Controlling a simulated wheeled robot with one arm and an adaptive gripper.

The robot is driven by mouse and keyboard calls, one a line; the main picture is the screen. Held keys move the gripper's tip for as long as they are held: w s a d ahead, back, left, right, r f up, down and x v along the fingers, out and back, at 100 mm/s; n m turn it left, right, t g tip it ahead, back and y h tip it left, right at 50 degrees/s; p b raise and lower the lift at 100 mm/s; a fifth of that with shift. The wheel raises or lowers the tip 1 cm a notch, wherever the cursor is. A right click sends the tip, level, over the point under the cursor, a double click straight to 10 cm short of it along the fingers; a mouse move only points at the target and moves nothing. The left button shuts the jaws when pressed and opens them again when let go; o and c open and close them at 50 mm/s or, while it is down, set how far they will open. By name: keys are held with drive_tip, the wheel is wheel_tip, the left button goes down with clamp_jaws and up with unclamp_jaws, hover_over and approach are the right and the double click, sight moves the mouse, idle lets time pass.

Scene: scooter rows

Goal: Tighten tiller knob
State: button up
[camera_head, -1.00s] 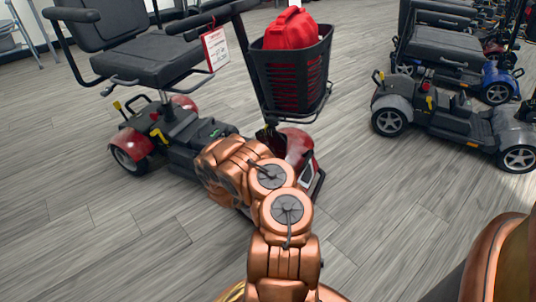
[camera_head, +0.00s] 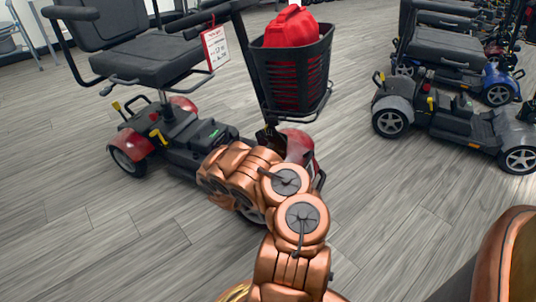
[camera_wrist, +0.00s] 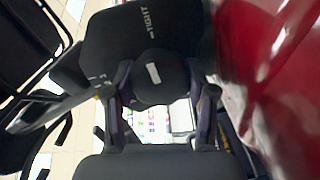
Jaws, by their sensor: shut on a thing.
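The tiller knob (camera_wrist: 153,82), black with a white mark, sits between the two dark fingers of my gripper (camera_wrist: 160,92) in the wrist view. The fingers touch it from both sides and are shut on it. A black part with white lettering reading "TIGHT" (camera_wrist: 158,22) lies just above the knob in the picture. The tiller (camera_head: 251,75) belongs to the red and black scooter (camera_head: 190,135) in the head view. It leans up past the basket. In the head view my arm hides the gripper and the knob.
A black basket (camera_head: 318,65) holding a red bag (camera_head: 291,28) hangs on the tiller above my arm. A price tag (camera_head: 216,48) hangs beside it. A red panel (camera_wrist: 280,85) is close on the wrist view's right. A grey scooter (camera_head: 445,115) stands right, with open floor (camera_head: 395,215) between.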

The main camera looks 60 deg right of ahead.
drive_tip(key=shift+m, duration=0.5)
drive_tip(key=o, duration=1.2)
drive_tip(key=shift+c, duration=0.2)
drive_tip(key=shift+a, duration=0.85)
drive_tip(key=shift+s+a, duration=0.3)
drive_tip(key=shift+a, duration=1.4)
drive_tip(key=shift+s+a, duration=0.25)
drive_tip(key=shift+a, duration=1.45)
drive_tip(key=shift+s+a, duration=0.3)
drive_tip(key=shift+a, duration=1.4)
